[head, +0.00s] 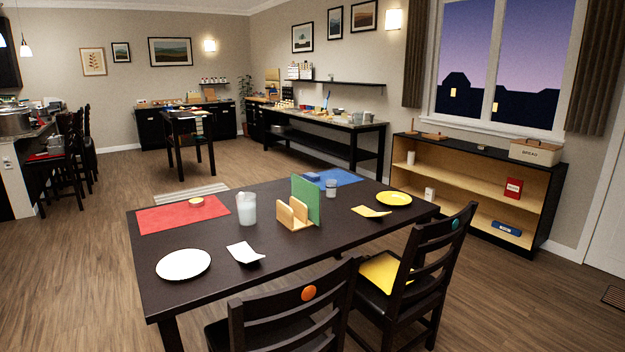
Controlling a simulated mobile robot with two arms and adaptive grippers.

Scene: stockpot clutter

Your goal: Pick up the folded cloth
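No single thing is clearly the folded cloth; several small flat pieces could be it. A white folded piece (245,252) lies on the dark dining table (205,295) near its front edge, with one corner drooping. A yellow folded piece (371,211) lies further right beside a yellow plate (394,198). A small blue piece (311,177) lies on a blue mat (340,179) at the table's far side. Striped cloth (199,124) seems to hang over a small table at the back. Neither of my grippers is in view.
The dining table also holds a white plate (183,264), a red mat (182,215), a white jug (246,209), a wooden holder (294,214) with a green board, and a glass (331,188). Chairs (300,312) block the front right side. Floor (60,270) on the left is clear.

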